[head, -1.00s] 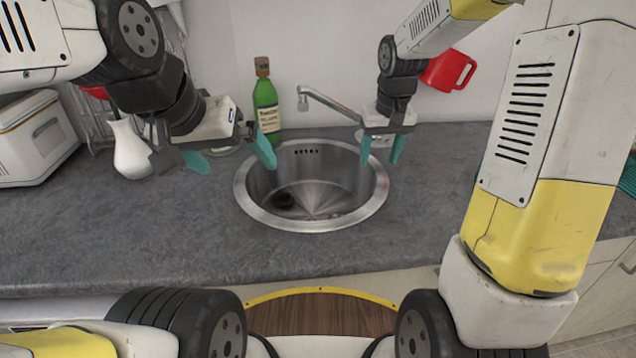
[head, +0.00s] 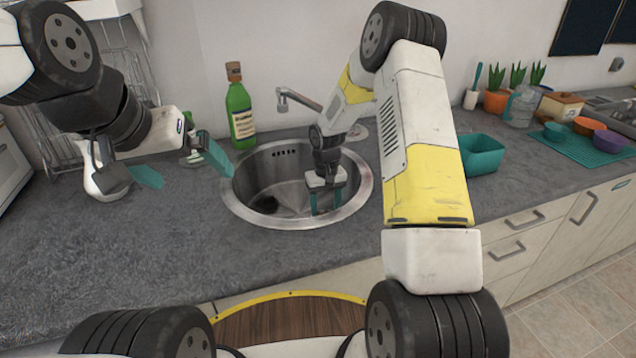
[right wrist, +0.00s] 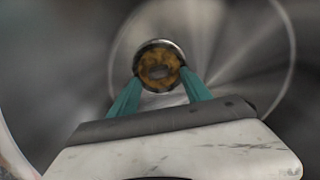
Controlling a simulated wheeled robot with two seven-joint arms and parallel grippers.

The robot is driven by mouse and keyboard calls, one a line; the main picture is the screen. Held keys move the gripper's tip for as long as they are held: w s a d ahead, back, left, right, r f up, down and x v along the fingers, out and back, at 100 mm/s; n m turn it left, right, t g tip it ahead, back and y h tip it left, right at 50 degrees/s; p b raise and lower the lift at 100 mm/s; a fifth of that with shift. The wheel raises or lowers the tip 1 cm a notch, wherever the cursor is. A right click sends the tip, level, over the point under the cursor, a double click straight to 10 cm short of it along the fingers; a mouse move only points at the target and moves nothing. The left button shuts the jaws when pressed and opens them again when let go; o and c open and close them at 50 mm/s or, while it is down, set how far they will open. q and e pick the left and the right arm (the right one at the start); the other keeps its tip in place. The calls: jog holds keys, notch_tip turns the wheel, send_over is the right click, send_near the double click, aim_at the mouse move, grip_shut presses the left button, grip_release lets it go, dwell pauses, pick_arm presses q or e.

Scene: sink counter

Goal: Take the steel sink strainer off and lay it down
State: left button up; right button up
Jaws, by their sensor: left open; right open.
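In the right wrist view, a small round piece with a steel rim and a mottled yellow-brown middle, which looks like the sink strainer (right wrist: 159,64), shows between the tips of my right gripper's teal fingers. I cannot tell whether they touch it. In the head view, my right gripper (head: 326,207) points down inside the right part of the round steel sink (head: 232,204), open. The strainer cannot be made out there. A dark round spot (head: 265,204) shows on the basin floor at the left. My left gripper (head: 196,180) is open and empty above the counter, left of the sink.
A green bottle (head: 240,112) and the faucet (head: 295,99) stand behind the sink. A teal tub (head: 482,153) stands to the right. The counter's front left (head: 130,245) is clear.

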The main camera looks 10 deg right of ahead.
jog(key=shift+f, duration=1)
jog(key=shift+c, duration=0.3)
grip_shut()
